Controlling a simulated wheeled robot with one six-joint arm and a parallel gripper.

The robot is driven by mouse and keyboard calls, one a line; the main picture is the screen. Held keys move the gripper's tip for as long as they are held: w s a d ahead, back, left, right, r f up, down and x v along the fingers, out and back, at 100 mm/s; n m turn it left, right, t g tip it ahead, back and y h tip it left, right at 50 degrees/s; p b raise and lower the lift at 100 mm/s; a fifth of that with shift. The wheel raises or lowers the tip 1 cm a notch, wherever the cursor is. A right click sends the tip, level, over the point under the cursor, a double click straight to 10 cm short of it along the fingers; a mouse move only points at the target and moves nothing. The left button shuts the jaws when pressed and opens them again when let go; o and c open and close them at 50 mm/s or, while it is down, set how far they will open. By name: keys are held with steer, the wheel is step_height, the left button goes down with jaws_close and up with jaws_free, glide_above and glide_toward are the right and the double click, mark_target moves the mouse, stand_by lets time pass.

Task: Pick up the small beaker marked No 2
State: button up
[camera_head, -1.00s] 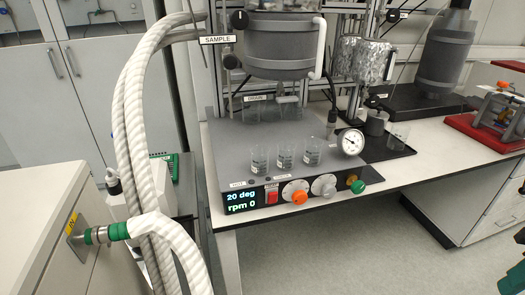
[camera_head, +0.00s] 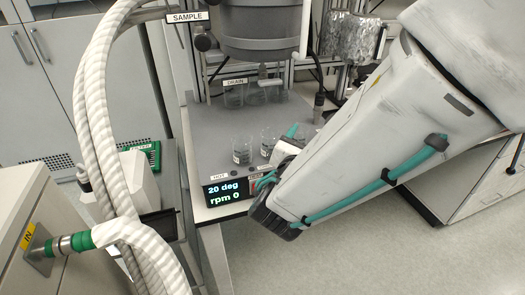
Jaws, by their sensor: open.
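Two small clear glass beakers stand upright on the grey heater top, the left beaker (camera_head: 242,152) and the middle beaker (camera_head: 268,144). Their dark markings are too small to read, so I cannot tell which is No 2. The third beaker of the front row is mostly or wholly hidden by my gripper. My gripper (camera_head: 290,140) is open, at the right of the middle beaker in the picture. My arm hides much of it, and I cannot tell whether it touches any glass.
The heater (camera_head: 212,135) has a display reading 20 deg and rpm 0. Thick white hoses (camera_head: 92,140) rise at left. My arm covers the right side.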

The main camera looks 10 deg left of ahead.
mark_target(242, 149)
steer(key=s+a+f+n+y, duration=0.1)
steer(key=a+n+y, duration=0.1)
steer(key=a, duration=0.2)
steer(key=s+a+f+n+y, duration=0.2)
steer(key=a+n+y, duration=0.1)
steer(key=a, duration=0.2)
steer(key=s+a+f+n+y, duration=0.2)
steer(key=a+n+y, duration=0.1)
steer(key=a, duration=0.1)
steer(key=shift+s+a+f, duration=0.1)
steer(key=shift+a, duration=0.25)
steer(key=x, duration=0.6)
steer(key=shift+a, duration=0.3)
steer(key=shift+w+a, duration=0.15)
steer(key=shift+w, duration=0.45)
steer(key=c, duration=1.1)
